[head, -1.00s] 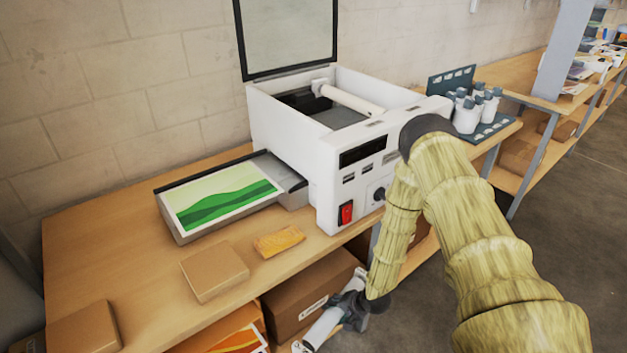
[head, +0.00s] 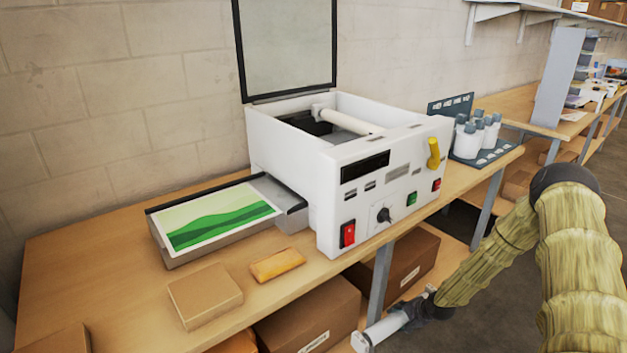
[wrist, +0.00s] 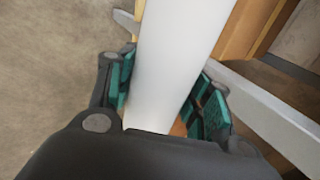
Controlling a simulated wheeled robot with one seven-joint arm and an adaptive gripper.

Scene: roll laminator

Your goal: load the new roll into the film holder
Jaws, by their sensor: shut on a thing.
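My gripper (head: 418,305) is shut on a white roll (head: 386,330) low in front of the bench, below the tabletop. In the wrist view the roll (wrist: 178,60) runs up between the green-padded fingers (wrist: 165,100). The white laminator (head: 350,170) stands on the bench with its lid (head: 287,45) raised. Inside its open top, a white bar or roll (head: 345,121) lies across the film holder, its near end close to the front wall.
A tray with a green printed sheet (head: 215,217) juts from the laminator's left side. A brown box (head: 205,293) and a yellow-orange block (head: 277,264) lie on the bench. White bottles (head: 475,138) stand in a rack at right. Boxes (head: 310,318) sit on the shelf below, beside a bench leg (head: 380,275).

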